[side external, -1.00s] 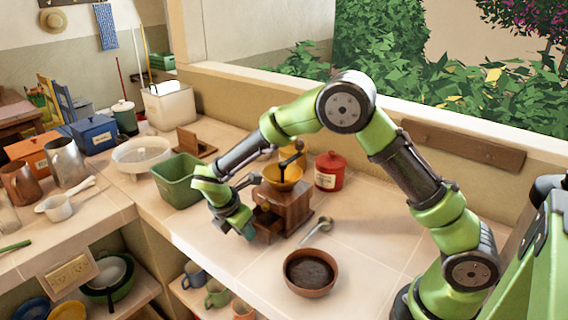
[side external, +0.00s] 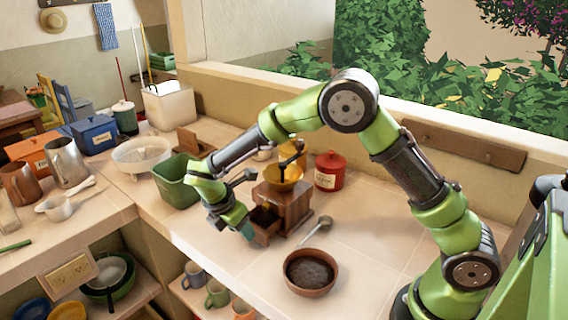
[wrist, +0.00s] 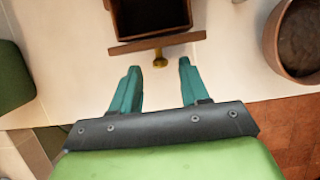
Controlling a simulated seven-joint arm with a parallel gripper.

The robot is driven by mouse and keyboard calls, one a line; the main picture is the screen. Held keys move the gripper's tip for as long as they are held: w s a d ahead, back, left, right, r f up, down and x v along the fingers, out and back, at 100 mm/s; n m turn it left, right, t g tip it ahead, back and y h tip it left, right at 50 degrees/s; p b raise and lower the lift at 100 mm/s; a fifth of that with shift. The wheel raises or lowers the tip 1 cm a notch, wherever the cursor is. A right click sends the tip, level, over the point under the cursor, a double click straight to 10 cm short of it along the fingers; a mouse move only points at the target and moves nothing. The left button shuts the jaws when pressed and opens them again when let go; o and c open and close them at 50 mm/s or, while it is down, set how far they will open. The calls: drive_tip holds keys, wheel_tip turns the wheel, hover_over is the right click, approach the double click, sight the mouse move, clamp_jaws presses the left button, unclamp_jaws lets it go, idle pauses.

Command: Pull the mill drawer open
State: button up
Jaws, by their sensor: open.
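The wooden mill (side external: 288,205) stands on the tiled counter with a yellow bowl-shaped top and a crank. Its drawer (side external: 264,223) sticks out of the front toward my gripper. In the wrist view, the drawer front (wrist: 157,42) is a brown strip, with the dark hollow of the drawer behind it. The brass knob (wrist: 160,60) on the front lies between and slightly ahead of my fingertips, with space on both sides. My gripper (wrist: 158,69) is open and holds nothing; its teal fingers also show beside the drawer in the side view (side external: 244,229).
A green bin (side external: 177,180) stands to the left, and a red canister (side external: 330,170) behind. The counter's front edge is close to my gripper.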

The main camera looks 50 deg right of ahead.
drive_tip(key=v, duration=1.5)
drive_tip(key=shift+a, duration=0.1)
drive_tip(key=s+d+r+m+t+y, duration=0.3)
drive_tip(key=s+d+m, duration=0.2)
drive_tip(key=s+m, duration=0.5)
drive_tip(key=s+d+r+m+t+y, duration=0.2)
drive_tip(key=s+d+m+t+y, duration=0.1)
drive_tip(key=s+m, duration=0.8)
drive_tip(key=shift+s+d+r+m+t, duration=0.2)
drive_tip(key=shift+d+r+m+t, duration=0.3)
drive_tip(key=shift+d, duration=0.55)
drive_tip(key=shift+f, duration=0.1)
